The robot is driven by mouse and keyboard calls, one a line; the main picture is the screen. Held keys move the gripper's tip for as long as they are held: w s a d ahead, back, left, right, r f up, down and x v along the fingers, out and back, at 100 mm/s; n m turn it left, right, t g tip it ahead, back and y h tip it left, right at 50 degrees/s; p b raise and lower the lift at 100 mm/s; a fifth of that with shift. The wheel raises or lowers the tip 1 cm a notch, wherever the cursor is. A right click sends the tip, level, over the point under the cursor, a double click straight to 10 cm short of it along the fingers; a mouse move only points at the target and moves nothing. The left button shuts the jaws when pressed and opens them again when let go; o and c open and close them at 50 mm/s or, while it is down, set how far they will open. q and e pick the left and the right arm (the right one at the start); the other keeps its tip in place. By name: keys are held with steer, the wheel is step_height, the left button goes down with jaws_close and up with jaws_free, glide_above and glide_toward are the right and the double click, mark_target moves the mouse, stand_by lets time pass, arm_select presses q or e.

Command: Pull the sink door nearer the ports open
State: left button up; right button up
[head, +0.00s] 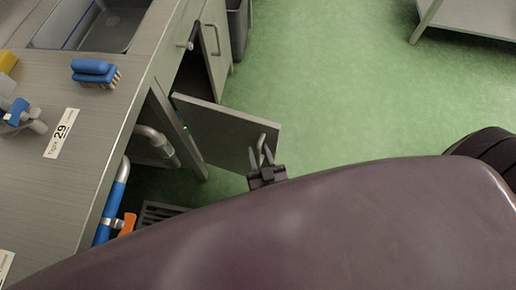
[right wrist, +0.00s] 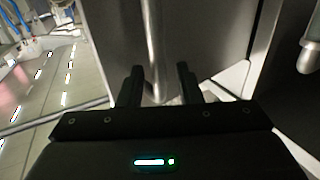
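The sink door (head: 222,133) nearer the blue pipe stands swung out from the grey sink cabinet, with the dark interior showing behind it. Its bar handle (head: 262,143) is at the door's free edge. My right gripper (head: 261,158) is at this handle with its fingers apart. In the right wrist view the metal handle bar (right wrist: 156,45) runs upright between the two dark fingertips of my right gripper (right wrist: 159,82), with a gap visible beside it. The other sink door (head: 215,50), with its own handle, is farther back. My left gripper is not in view.
The steel counter (head: 50,180) on the left carries a blue brush (head: 95,72) and a label. A blue pipe (head: 113,200) with an orange lever is below its edge. Green floor (head: 345,85) is clear right of the door. A bin (head: 238,30) stands behind.

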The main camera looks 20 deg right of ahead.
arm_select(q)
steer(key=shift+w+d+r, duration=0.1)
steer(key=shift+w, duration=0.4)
arm_select(e)
steer(key=s, duration=0.6)
steer(key=shift+s+a, duration=0.25)
steer(key=shift+a, duration=0.05)
